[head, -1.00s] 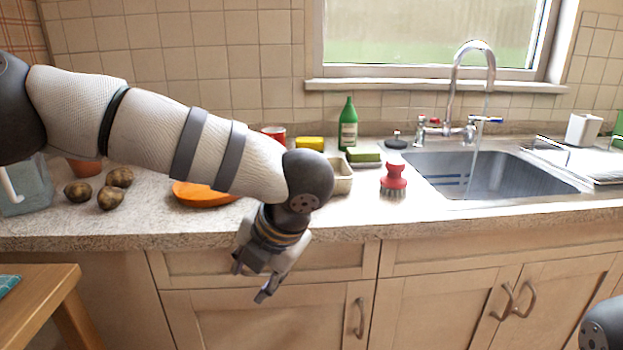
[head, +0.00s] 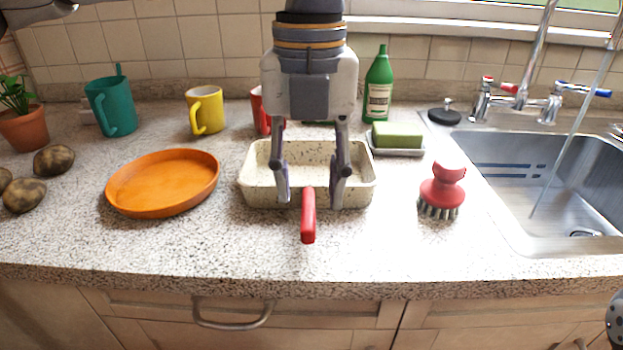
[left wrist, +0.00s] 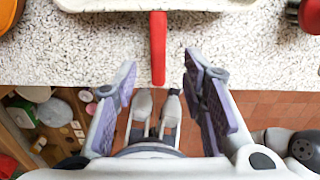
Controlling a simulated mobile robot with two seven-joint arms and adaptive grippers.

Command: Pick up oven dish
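The oven dish (head: 358,190) is a cream, speckled rectangular dish on the counter, left of the sink. It looks empty, though my gripper hides part of its inside. A red handle (head: 308,222) sticks out at its front, towards me. My left gripper (head: 311,198) points down in front of the dish, its two fingers apart on either side of the handle. In the left wrist view the dish's edge (left wrist: 110,4) shows at the top. There the open left gripper (left wrist: 160,72) has the handle's end (left wrist: 158,60) between its fingertips, with gaps on both sides. My right gripper is out of view.
An orange plate (head: 162,184) lies left of the dish. A green sponge (head: 398,136), a green bottle (head: 378,88) and a red brush (head: 443,192) stand to its right, before the sink (head: 505,180). Mugs stand behind. The counter in front is clear.

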